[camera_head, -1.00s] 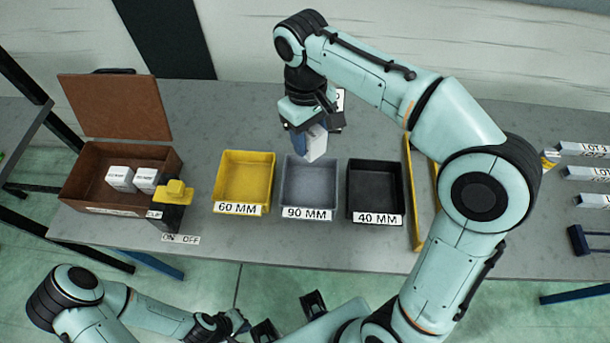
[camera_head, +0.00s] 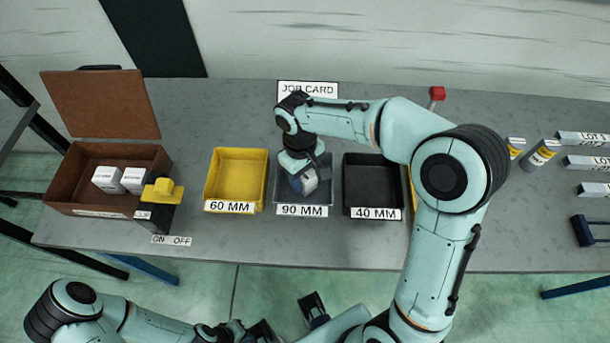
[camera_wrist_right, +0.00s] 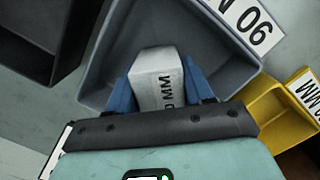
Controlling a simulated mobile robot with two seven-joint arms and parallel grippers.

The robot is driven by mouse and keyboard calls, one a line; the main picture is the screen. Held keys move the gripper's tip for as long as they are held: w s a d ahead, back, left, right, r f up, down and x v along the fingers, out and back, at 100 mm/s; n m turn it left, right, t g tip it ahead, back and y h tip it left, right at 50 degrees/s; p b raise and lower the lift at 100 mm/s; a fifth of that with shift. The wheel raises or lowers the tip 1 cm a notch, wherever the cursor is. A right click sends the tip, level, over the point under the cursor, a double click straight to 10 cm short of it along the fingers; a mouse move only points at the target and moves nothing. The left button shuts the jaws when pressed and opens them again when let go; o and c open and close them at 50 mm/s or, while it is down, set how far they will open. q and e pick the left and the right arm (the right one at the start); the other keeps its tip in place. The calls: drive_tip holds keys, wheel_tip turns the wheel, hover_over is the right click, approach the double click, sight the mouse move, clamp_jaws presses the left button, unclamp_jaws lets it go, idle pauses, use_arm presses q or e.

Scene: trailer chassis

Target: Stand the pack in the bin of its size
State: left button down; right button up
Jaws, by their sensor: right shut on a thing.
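A white pack (camera_head: 309,183) is held in my right gripper (camera_head: 303,183), whose blue fingers close on its two sides. In the right wrist view the pack (camera_wrist_right: 158,75) shows printing ending in "0 MM"; its first digit is hidden. The pack is over or inside the grey 90 MM bin (camera_head: 327,198); I cannot tell whether it touches the floor. The yellow 60 MM bin (camera_head: 236,180) is to the left and the black 40 MM bin (camera_head: 372,185) to the right, both looking empty. My left gripper (camera_head: 236,329) is low at the bottom edge, partly hidden.
A brown open-lidded box (camera_head: 62,185) with white packs (camera_head: 107,179) stands at left, beside a yellow-topped switch (camera_head: 162,191). A job card (camera_head: 308,90) and a red knob (camera_head: 437,94) are behind. Labelled bars (camera_head: 587,162) and cylinders (camera_head: 540,153) lie at right.

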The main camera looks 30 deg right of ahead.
drive_tip(key=shift+f, duration=0.1)
drive_tip(key=o, duration=1.3)
drive_tip(key=r, duration=0.4)
drive_tip(key=w+r+p, duration=0.1)
drive_tip(key=r, duration=0.3)
drive_tip(key=r+p, duration=0.1)
drive_tip(key=r, duration=0.3)
drive_tip(key=shift+w+a+r, duration=0.1)
drive_tip(key=shift+w+a, duration=0.1)
drive_tip(key=shift+w, duration=0.05)
